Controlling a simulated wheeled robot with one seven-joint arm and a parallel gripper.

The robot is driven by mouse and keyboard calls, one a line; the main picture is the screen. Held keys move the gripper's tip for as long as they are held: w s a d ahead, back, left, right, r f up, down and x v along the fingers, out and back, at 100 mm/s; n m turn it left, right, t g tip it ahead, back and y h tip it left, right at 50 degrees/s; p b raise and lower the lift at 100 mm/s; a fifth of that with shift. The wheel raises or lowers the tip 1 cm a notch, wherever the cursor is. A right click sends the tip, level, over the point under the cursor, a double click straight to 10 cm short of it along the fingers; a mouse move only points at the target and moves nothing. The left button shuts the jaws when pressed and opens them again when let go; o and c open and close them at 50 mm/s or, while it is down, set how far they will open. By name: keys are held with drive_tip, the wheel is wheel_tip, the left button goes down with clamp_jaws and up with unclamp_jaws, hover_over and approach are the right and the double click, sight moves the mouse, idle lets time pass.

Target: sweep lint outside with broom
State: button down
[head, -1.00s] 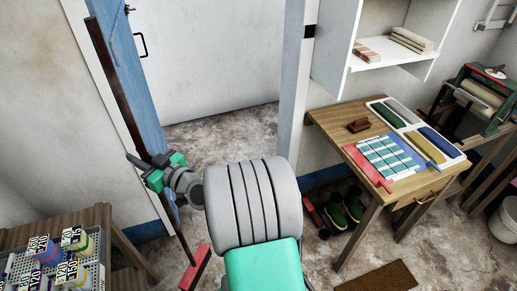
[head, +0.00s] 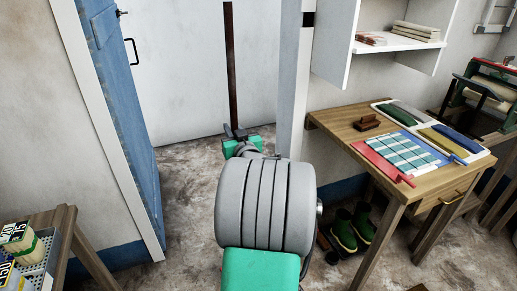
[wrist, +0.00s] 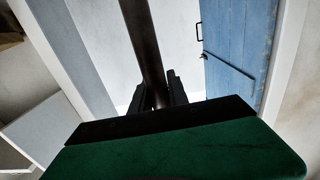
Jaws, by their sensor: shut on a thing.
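The broom's dark brown handle (head: 231,70) stands nearly upright in the doorway. My gripper (head: 236,132) is shut on it, at the lower part of the handle seen in the head view. In the wrist view the handle (wrist: 143,40) runs up between the two dark fingers (wrist: 157,92). The broom's head is hidden behind my arm. I cannot make out any lint on the mottled floor (head: 190,170).
The blue door (head: 122,110) stands open at the left of the doorway. A wooden table (head: 425,184) with coloured cloths and trays stands at right, with green boots (head: 345,230) beneath. Bare floor lies through the doorway.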

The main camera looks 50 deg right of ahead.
drive_tip(key=s+d+f+m+g+h+b, duration=0.25)
drive_tip(key=s+d+b, duration=0.2)
drive_tip(key=d, duration=0.35)
wheel_tip(320, 180, down, 9)
drive_tip(key=b, duration=0.5)
drive_tip(key=shift+a+t+b, duration=0.25)
drive_tip(key=shift+t+b, duration=0.05)
drive_tip(key=shift+t, duration=0.05)
drive_tip(key=shift+r+n, duration=0.15)
drive_tip(key=shift+n, duration=0.1)
drive_tip(key=w+a+p+x, duration=0.2)
drive_tip(key=x, duration=1.3)
drive_tip(key=w+a+p+x, duration=0.2)
drive_tip(key=p+x, duration=0.1)
drive_tip(key=x, duration=1.3)
drive_tip(key=shift+a, duration=0.3)
idle(1.4)
drive_tip(key=shift+w, duration=0.1)
